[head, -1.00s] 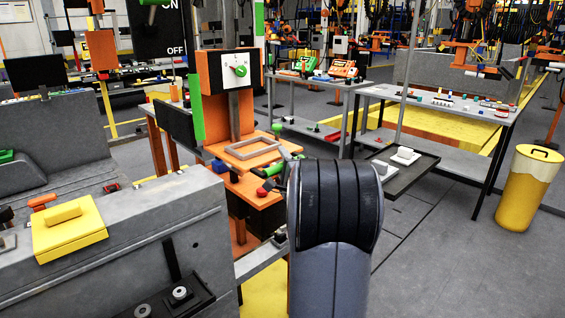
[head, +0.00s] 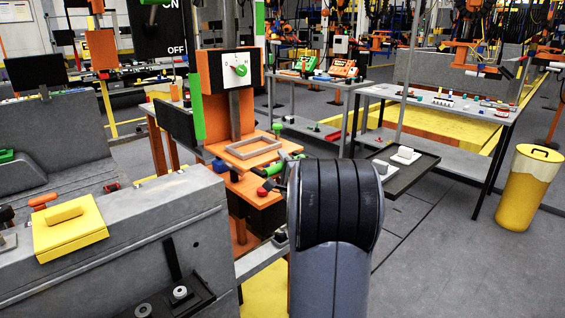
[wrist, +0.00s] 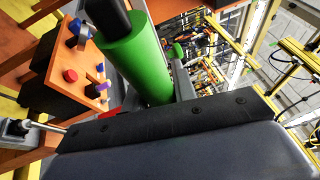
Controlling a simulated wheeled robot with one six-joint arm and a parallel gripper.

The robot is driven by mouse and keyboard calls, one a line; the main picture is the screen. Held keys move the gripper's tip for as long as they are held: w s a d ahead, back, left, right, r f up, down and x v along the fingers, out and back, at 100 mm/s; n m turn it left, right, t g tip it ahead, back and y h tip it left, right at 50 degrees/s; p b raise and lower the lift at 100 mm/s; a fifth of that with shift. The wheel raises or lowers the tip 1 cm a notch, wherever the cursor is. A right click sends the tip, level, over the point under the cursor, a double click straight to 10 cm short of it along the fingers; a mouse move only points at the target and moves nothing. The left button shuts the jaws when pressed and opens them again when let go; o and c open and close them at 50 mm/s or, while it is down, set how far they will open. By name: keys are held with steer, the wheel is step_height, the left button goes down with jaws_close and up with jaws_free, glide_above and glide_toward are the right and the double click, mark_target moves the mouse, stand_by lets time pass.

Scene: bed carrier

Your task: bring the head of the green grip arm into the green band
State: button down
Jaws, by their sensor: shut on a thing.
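A thick green grip (wrist: 135,60) on a dark rod fills the upper middle of the wrist view. My gripper (wrist: 155,108) is shut on this green grip; its dark bar crosses in front of the grip's lower end. In the head view my own arm link hides most of the gripper and the grip. A small green knob (head: 277,127) shows beside the orange machine (head: 262,187). A tall green strip (head: 196,106) stands on the machine's left side; I cannot tell whether it is the green band. The arm's head is not clearly visible.
A white dial with a green knob (head: 241,70) sits on the machine's upper part. A grey block with a yellow lidded box (head: 70,236) is at the left. A dark tray (head: 412,172), a table (head: 460,104) and a yellow bin (head: 525,190) stand at the right.

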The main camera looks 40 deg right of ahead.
step_height(320, 180, up, 12)
steer(key=p, duration=0.9)
steer(key=shift+f, duration=0.25)
steer(key=c, duration=1.2)
jaws_free()
steer(key=shift+f, duration=0.15)
steer(key=b+v, duration=0.1)
steer(key=v, duration=0.9)
steer(key=shift+s+a, duration=0.15)
steer(key=shift+s, duration=0.2)
steer(key=shift+f, duration=0.15)
